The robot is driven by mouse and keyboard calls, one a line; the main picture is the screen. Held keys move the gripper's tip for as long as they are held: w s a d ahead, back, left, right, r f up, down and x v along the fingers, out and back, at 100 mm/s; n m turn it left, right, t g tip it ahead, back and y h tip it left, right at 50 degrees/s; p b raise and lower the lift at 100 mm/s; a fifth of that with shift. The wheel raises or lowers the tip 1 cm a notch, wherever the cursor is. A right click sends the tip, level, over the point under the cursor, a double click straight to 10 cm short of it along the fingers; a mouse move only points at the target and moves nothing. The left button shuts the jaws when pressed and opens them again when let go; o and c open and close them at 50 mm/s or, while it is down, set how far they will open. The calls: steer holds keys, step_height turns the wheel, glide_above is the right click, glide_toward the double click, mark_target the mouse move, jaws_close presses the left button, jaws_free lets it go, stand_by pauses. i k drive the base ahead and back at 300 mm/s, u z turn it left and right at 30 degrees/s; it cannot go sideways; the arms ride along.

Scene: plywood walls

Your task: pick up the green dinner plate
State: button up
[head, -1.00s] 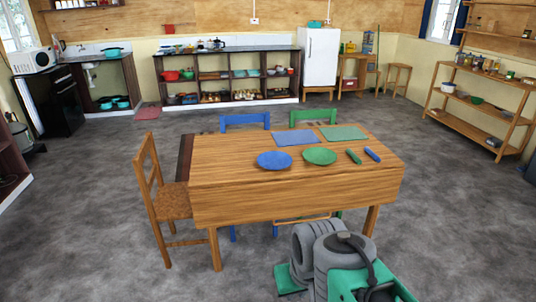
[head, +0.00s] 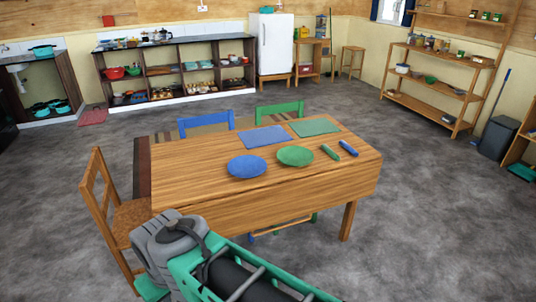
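The green dinner plate (head: 295,156) lies flat on the wooden table (head: 330,182), right of a blue plate (head: 248,167). A green rolled item (head: 331,152) and a blue one (head: 348,148) lie to its right. A blue mat (head: 264,137) and a green mat (head: 315,126) lie behind the plates. My grey and green arm shows at the bottom, in front of the table and apart from the plate. My gripper's fingers cannot be made out.
A wooden chair (head: 108,205) stands at the table's left end. A blue chair (head: 206,122) and a green chair (head: 279,110) stand behind it. The floor to the right of the table is clear. Shelves (head: 430,92) and a white fridge (head: 271,48) stand farther back.

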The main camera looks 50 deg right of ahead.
mark_target(294, 156)
steer(key=z, duration=0.25)
steer(key=i, duration=0.9)
steer(key=z, duration=1.15)
steer(key=i, duration=0.95)
steer(key=z, duration=0.2)
